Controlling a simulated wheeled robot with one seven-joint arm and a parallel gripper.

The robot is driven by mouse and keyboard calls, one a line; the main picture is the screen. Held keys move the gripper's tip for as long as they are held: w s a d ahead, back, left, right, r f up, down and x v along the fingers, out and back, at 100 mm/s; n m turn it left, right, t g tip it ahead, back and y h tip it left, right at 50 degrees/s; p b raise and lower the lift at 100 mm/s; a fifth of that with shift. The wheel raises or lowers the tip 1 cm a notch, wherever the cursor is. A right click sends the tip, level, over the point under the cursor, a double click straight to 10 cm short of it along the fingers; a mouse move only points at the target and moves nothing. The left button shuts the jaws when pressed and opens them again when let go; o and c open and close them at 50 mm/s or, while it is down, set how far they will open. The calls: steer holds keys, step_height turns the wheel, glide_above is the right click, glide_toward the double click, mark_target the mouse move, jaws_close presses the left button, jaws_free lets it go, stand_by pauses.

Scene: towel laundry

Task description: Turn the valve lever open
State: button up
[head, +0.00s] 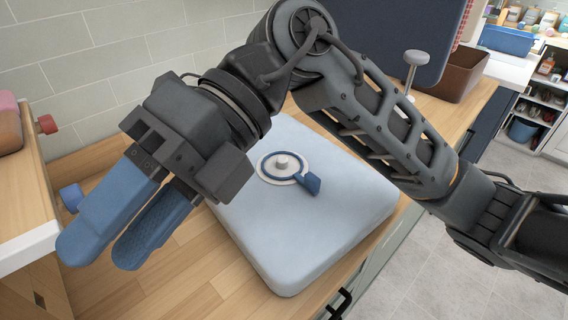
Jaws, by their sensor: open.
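The valve is a round white plate with a blue ring, a pale centre knob and a short blue lever (308,183), on top of a pale blue-grey box (310,238). The lever points to the lower right. My gripper (104,256) is left of the box, its two blue fingers pointing down and left. It is open, with a gap between the fingers and nothing seen in it. It is clear of the lever. My forearm passes above the back of the box and hides part of it.
The box stands on a wooden counter (180,285). A blue knob (71,198) and a red knob (47,124) are at the left. A brown bin (455,76) and a grey-topped post (416,58) stand at the back right. Tiled floor (425,262) is at the right.

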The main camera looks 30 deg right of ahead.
steer(key=w+d+f+m+t+h+p, duration=0.1)
steer(key=w+d+f+t+h, duration=0.1)
steer(key=w+d+h, duration=0.15)
steer(key=w+d+f+m+t+h, duration=0.1)
steer(key=w+d+f+h, duration=0.15)
steer(key=d, duration=0.25)
steer(key=m+t+h+p, duration=0.1)
steer(key=m+t+h, duration=0.1)
steer(key=h, duration=0.4)
glide_above(312, 176)
steer(key=shift+d+f, duration=0.1)
steer(key=shift+f, duration=0.4)
steer(key=shift+f+p, duration=0.65)
steer(key=shift+f, duration=3.15)
jaws_close()
